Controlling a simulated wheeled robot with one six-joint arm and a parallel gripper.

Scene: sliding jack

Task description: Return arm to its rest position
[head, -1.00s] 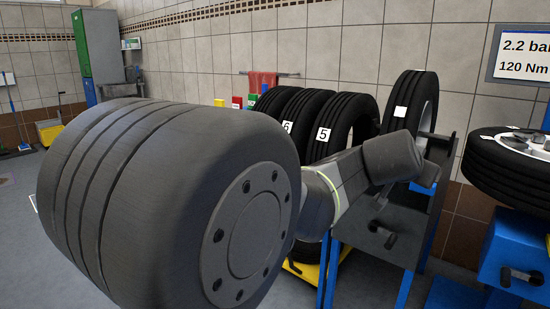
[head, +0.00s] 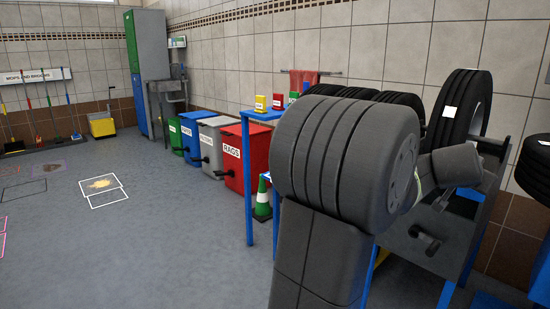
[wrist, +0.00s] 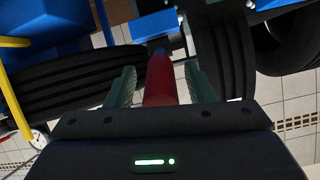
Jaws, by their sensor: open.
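In the head view my arm is folded up at the right of centre, its large grey joint in front of the blue bench. My gripper is hidden there behind the arm. In the wrist view my gripper (wrist: 160,82) is open, with one greenish finger at each side. A red rounded bar or handle (wrist: 160,80) shows between the fingers, and blue metal parts (wrist: 160,24) lie beyond it. I cannot tell whether the fingers touch the red part.
A blue-framed bench (head: 249,195), an upright tyre (head: 463,105) and a row of bins with a red one (head: 250,160) stand along the wall. A green-and-white cone (head: 262,200) stands by the bench. The grey floor at left is mostly clear.

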